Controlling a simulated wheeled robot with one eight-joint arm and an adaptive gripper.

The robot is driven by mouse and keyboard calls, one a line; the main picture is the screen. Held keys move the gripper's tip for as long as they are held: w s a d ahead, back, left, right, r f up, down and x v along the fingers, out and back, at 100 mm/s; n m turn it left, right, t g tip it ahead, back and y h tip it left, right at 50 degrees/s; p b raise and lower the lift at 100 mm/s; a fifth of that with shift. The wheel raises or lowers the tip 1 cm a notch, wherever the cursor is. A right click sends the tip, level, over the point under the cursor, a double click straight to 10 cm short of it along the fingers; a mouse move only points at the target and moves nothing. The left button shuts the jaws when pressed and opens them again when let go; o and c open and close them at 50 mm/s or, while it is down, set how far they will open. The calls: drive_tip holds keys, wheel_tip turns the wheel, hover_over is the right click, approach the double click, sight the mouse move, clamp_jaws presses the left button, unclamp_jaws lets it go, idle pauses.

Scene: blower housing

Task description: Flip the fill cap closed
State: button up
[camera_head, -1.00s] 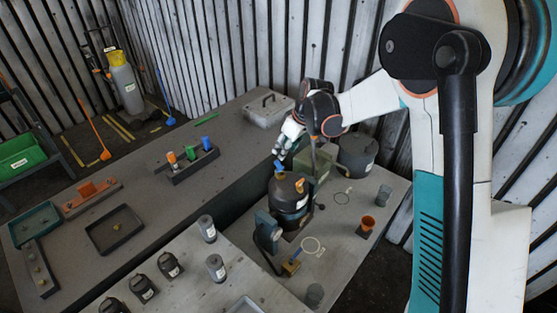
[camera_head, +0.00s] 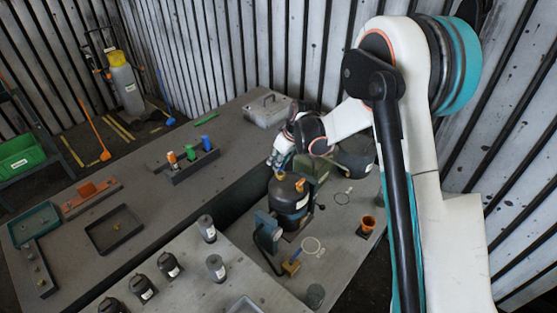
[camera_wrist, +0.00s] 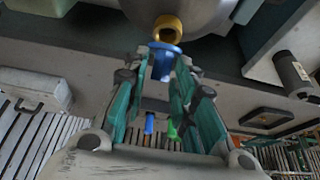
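The dark round housing (camera_head: 288,200) stands on the right-hand bench, with an orange part (camera_head: 300,185) on its top. In the wrist view the housing's grey curved body (camera_wrist: 200,12) fills the top edge. A yellow ring-shaped neck (camera_wrist: 168,24) sticks out there, with a blue part (camera_wrist: 163,62), seemingly the fill cap, just below it. My gripper (camera_wrist: 165,68) is open, its teal fingers spread on either side of the blue part; I cannot tell whether they touch it. In the head view my gripper (camera_head: 276,163) is just above the housing's far left side, and the cap is not clearly visible.
A green box (camera_head: 314,168) and a dark round pot (camera_head: 356,157) stand close behind the housing. An orange cup (camera_head: 367,224) is to its right, a blue-grey clamp-like part (camera_head: 267,232) in front. The left bench holds trays and has free room near its middle.

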sight(282, 168)
drive_tip(key=shift+c, duration=0.6)
drive_tip(key=shift+f, duration=0.1)
drive_tip(key=t+y+b, duration=0.1)
drive_tip(key=b, duration=0.1)
drive_tip(key=s+d+t+y+b, duration=0.1)
drive_tip(key=b, duration=0.1)
drive_tip(key=f+b, duration=0.1)
drive_tip(key=b, duration=0.1)
drive_tip(key=shift+s+d+t+y, duration=0.2)
drive_tip(key=shift+d+t+y, duration=0.05)
drive_tip(key=shift+t+y, duration=0.15)
clamp_jaws()
drive_tip(key=t+y+b, duration=0.1)
drive_tip(key=b, duration=0.3)
drive_tip(key=shift+s+d+f+t+y, duration=0.35)
drive_tip(key=shift+s+t+y, duration=0.05)
drive_tip(key=shift+s+d+t+y+b, duration=0.1)
drive_tip(key=shift+t+y+b, duration=0.2)
drive_tip(key=shift+b, duration=0.6)
drive_tip(key=o, duration=0.8)
unclamp_jaws()
